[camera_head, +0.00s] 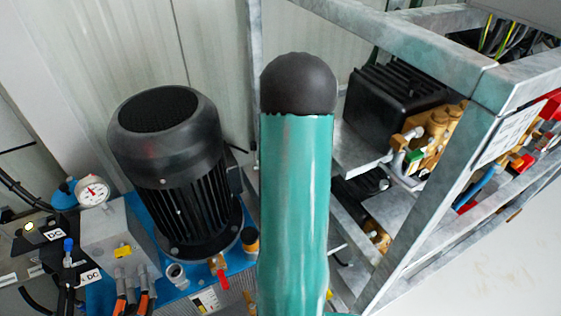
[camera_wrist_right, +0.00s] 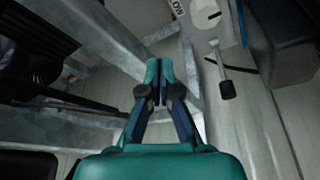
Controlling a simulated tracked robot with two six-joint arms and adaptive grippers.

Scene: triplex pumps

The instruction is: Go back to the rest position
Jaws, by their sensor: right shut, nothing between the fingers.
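My right gripper (camera_wrist_right: 159,70) shows in the right wrist view, with its teal fingertips together and nothing between them. Grey metal frame bars lie behind and to the left of the fingertips in that view; I cannot tell how far off they are. In the head view, a teal arm link of mine with a dark rounded end stands upright in the middle and hides what is behind it. Neither gripper shows in the head view, and my left gripper is in no view.
A black motor (camera_head: 175,180) stands on a blue base at the left, beside a pressure gauge (camera_head: 92,191) and hoses. A galvanized frame (camera_head: 440,190) with a black pump (camera_head: 395,100) and brass fittings (camera_head: 437,137) fills the right. Pale floor (camera_head: 490,270) is clear at lower right.

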